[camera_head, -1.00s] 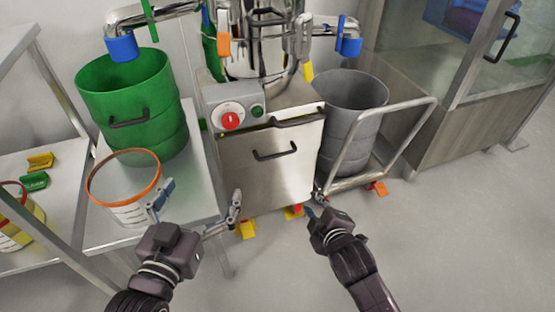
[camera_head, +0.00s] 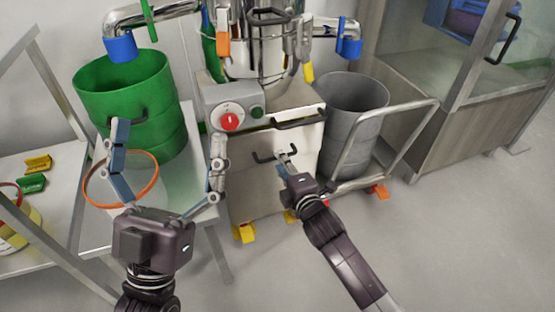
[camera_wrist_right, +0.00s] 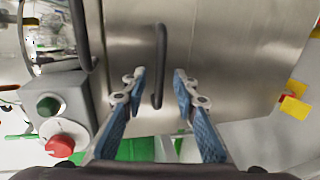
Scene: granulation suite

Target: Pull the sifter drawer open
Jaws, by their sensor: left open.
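The steel cabinet under the sifter has a front panel (camera_head: 250,180) with a dark bar handle (camera_head: 268,158). A second dark handle (camera_head: 300,122) sits higher, near the top edge. My right gripper (camera_head: 284,160) is at the lower handle. In the right wrist view the gripper (camera_wrist_right: 158,82) is open, and the handle (camera_wrist_right: 160,65) lies between the lines of its two fingers; I cannot tell how deep it sits. The upper handle (camera_wrist_right: 80,32) is to the left there. My left gripper (camera_head: 168,135) is open and empty, with its fingers spread wide, in front of the side table.
A control box with a red knob (camera_head: 230,121) is on the cabinet's upper left. A grey drum (camera_head: 350,105) on a trolley (camera_head: 405,140) is right. Floor at right is clear.

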